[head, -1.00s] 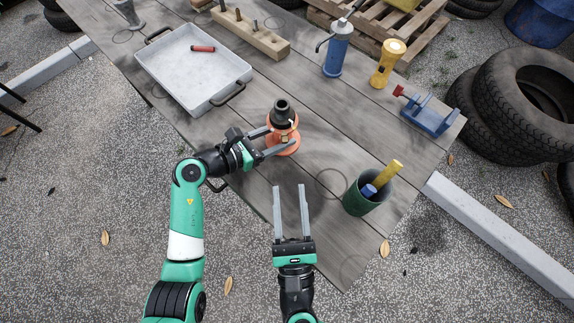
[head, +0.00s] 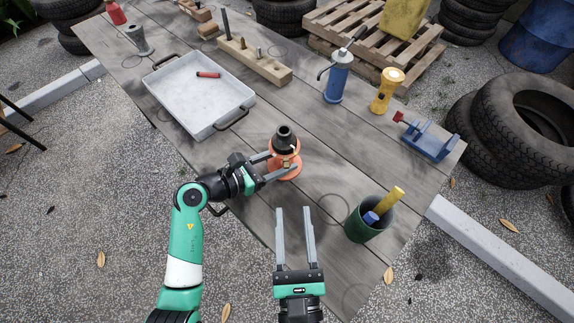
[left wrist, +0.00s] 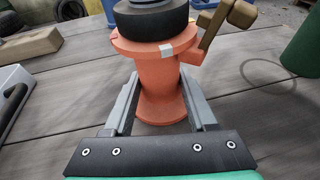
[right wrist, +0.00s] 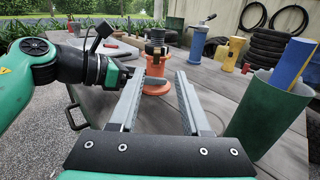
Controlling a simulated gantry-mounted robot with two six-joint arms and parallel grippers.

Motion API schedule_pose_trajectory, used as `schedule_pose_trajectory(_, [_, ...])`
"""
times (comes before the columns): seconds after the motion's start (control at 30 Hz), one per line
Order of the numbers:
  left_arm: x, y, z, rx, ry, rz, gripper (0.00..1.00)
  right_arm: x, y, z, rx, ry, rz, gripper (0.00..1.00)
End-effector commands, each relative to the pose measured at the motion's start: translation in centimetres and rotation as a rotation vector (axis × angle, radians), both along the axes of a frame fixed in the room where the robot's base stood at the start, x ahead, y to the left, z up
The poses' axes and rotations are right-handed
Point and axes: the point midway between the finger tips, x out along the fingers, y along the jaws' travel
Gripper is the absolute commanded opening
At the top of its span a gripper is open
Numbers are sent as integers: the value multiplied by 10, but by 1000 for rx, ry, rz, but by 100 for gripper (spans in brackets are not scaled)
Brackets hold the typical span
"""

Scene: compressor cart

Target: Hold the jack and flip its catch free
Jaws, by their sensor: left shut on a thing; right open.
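The orange jack (head: 284,172) with a dark, stepped top stands upright on the wooden table near its front edge. My left gripper (head: 281,164) is shut around the jack's orange body, below the flange, one finger on each side. In the left wrist view, a brass-brown catch (left wrist: 226,18) sticks out at the upper right of the jack's flange, beside a small pale patch. My right gripper (head: 293,209) is open and empty, in front of the jack and apart from it. The jack (right wrist: 155,85) also shows beyond the right fingertips in the right wrist view.
A green cup (head: 366,222) with yellow and blue items stands right of my right gripper. A grey tray (head: 190,112) holding a red-handled tool lies behind left. A blue bottle (head: 337,78), a yellow flashlight (head: 385,92) and a blue bracket (head: 430,140) stand farther back.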

Motion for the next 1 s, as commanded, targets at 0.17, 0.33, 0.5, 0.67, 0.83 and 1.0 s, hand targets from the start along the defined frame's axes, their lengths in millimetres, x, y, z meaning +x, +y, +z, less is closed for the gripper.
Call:
schedule_pose_trajectory(0.17, [0, 0, 0, -1, 0, 0, 26, 0, 3, 3, -9, 19, 21, 48])
schedule_pose_trajectory(0.33, [0, 0, 0, -1, -1, 0, 26, 13, 4, 3, -9, 18, 18, 48])
schedule_pose_trajectory(0.5, [0, 0, 1, -1, -1, 0, 26, 47, 5, 3, -9, 17, 16, 48])
schedule_pose_trajectory(0.67, [0, 0, 1, -1, -1, 0, 26, 84, 8, 3, -8, 18, 16, 48])
schedule_pose_trajectory(0.83, [0, 0, 1, -2, -1, 0, 26, 111, 10, 3, -10, 17, 19, 48])
schedule_pose_trajectory(1.0, [0, 0, 1, -2, -1, 0, 26, 120, 11, 3, -9, 17, 20, 48])
